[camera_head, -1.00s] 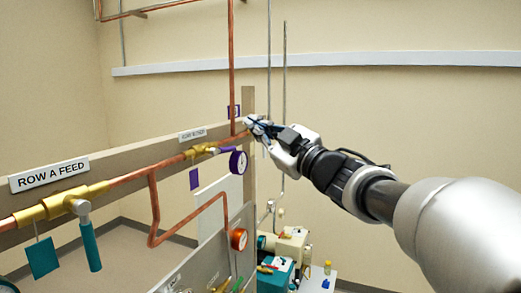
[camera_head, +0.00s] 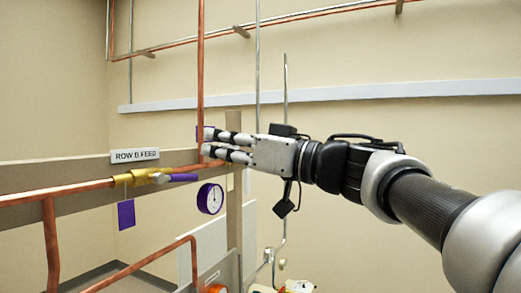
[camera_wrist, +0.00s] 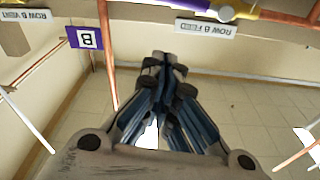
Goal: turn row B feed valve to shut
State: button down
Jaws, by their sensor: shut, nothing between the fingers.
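The row B feed valve (camera_head: 150,177) is a brass body on a horizontal copper pipe, below the white ROW B FEED label (camera_head: 135,155). Its purple lever handle (camera_head: 184,178) points right, along the pipe. In the wrist view the valve's brass end (camera_wrist: 242,10) and purple handle (camera_wrist: 193,4) are cut by the top edge, and the label (camera_wrist: 205,29) appears upside down. My gripper (camera_head: 206,143) points left, up and to the right of the handle in the picture, and touches neither handle nor valve. Its fingers (camera_wrist: 163,65) are together and empty.
A vertical copper pipe (camera_head: 200,70) rises right by my fingertips. A purple gauge (camera_head: 210,198) sits below right of the handle, and a purple tag (camera_head: 126,214) hangs under the valve. The wrist view shows a purple B sign (camera_wrist: 84,38) and a ROW B VENT label (camera_wrist: 25,14).

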send_over(178, 178)
jog(key=w+d, duration=0.2)
jog(key=w, duration=0.1)
jog(key=f, duration=0.1)
jog(key=f+b, duration=0.1)
jog(key=s+f, duration=0.1)
jog(key=shift+d+f, duration=0.1)
jog(key=shift+d, duration=0.2)
